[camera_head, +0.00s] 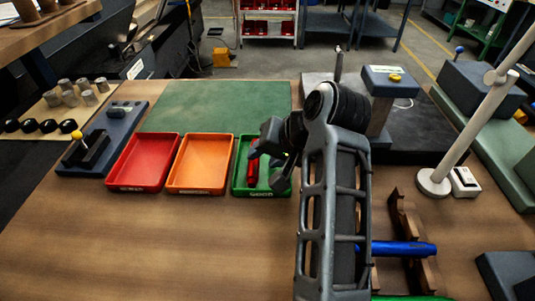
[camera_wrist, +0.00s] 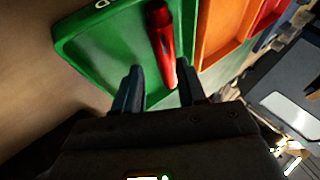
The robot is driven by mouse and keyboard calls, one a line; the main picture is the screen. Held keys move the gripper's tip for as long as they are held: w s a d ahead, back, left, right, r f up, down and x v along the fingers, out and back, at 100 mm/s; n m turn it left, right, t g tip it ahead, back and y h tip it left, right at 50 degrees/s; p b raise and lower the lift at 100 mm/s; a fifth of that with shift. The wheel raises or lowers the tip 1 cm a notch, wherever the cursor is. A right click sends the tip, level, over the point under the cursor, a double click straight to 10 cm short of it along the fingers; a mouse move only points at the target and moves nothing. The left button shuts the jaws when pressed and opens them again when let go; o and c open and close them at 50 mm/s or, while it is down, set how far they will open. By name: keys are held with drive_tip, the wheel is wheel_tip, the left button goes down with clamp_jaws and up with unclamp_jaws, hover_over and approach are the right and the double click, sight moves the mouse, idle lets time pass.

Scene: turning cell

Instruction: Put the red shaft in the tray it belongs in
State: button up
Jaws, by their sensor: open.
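The red shaft (camera_head: 252,170) is in the green tray (camera_head: 236,190), lying lengthwise on its floor. In the wrist view the red shaft (camera_wrist: 162,38) lies inside the green tray (camera_wrist: 84,48), with its near end by my fingertips. My gripper (camera_wrist: 160,86) is open over the tray, one finger on each side of the shaft's near end, with no grip visible. In the head view my gripper (camera_head: 266,162) and arm cover the tray's right part. The red tray (camera_head: 144,184) and the orange tray (camera_head: 201,185) are empty, left of the green one.
A blue shaft (camera_head: 405,248) rests across a brown rack (camera_head: 398,215) at right; a green piece (camera_head: 410,298) shows below. A lamp base (camera_head: 434,183) stands farther right. A dark fixture (camera_head: 100,145) and metal cylinders (camera_head: 69,97) are at left. The front-left tabletop is clear.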

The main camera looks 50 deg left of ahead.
drive_tip(key=shift+w+d+f, duration=0.25)
drive_tip(key=shift+d+f, duration=0.05)
drive_tip(key=shift+f, duration=0.05)
drive_tip(key=shift+w+d+r, duration=0.1)
drive_tip(key=shift+d+r, duration=0.15)
drive_tip(key=s+v, duration=0.1)
drive_tip(key=v, duration=0.6)
drive_tip(key=shift+w+a+r+b, duration=0.25)
drive_tip(key=shift+r+b, duration=0.05)
drive_tip(key=shift+r, duration=0.1)
drive_tip(key=shift+s+d, duration=0.1)
